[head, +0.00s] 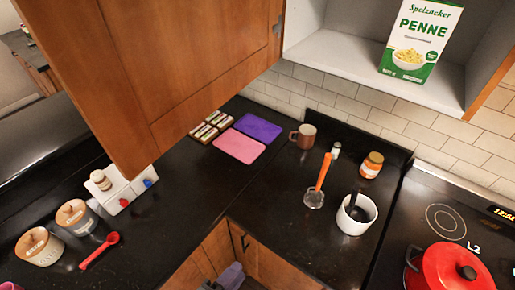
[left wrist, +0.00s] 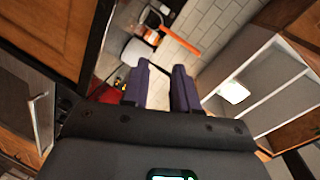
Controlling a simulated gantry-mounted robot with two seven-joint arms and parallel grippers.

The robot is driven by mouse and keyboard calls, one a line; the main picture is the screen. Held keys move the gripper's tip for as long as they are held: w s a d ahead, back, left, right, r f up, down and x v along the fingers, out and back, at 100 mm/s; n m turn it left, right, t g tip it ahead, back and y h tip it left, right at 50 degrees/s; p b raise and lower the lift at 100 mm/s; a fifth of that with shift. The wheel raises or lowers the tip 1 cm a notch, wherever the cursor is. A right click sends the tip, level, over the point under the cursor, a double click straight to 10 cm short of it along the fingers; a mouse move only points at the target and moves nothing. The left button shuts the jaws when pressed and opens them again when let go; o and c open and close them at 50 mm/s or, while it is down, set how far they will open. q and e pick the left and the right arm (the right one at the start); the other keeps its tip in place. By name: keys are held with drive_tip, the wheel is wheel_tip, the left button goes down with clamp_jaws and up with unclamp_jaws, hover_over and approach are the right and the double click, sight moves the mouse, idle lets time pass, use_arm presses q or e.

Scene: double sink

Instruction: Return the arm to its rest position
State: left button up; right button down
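My left gripper (head: 231,277) shows only in part at the bottom edge of the head view, low in front of the wooden lower cabinets. In the left wrist view my left gripper (left wrist: 161,88) has its two purple-grey fingers apart, with nothing between them. It is clear of the counter items, which show beyond the fingers. My right gripper is in neither view.
An open wooden cabinet door (head: 165,60) hangs over the left counter. A red pot (head: 447,270) sits on the stove. A penne box (head: 420,40) stands on the shelf.

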use_arm(q)
drive_tip(key=s+a+f+n+g+y, duration=0.1)
drive_tip(key=s+a+n+g+y, duration=0.1)
drive_tip(key=a+n+y, duration=0.3)
drive_tip(key=s+a+f+n+g+y, duration=0.1)
drive_tip(key=a+f+n+g+y, duration=0.15)
drive_tip(key=a+n, duration=0.5)
drive_tip(key=s+a+f+n+g+y, duration=0.2)
drive_tip(key=s+a+n+g, duration=0.1)
drive_tip(key=s+n+g, duration=0.3)
wheel_tip(320, 180, up, 20)
drive_tip(key=s+t+p, duration=0.1)
drive_tip(key=p, duration=1.9)
drive_tip(key=shift+a+r+n+t, duration=0.15)
drive_tip(key=shift+r+n+t, duration=0.1)
drive_tip(key=shift+n+t, duration=0.1)
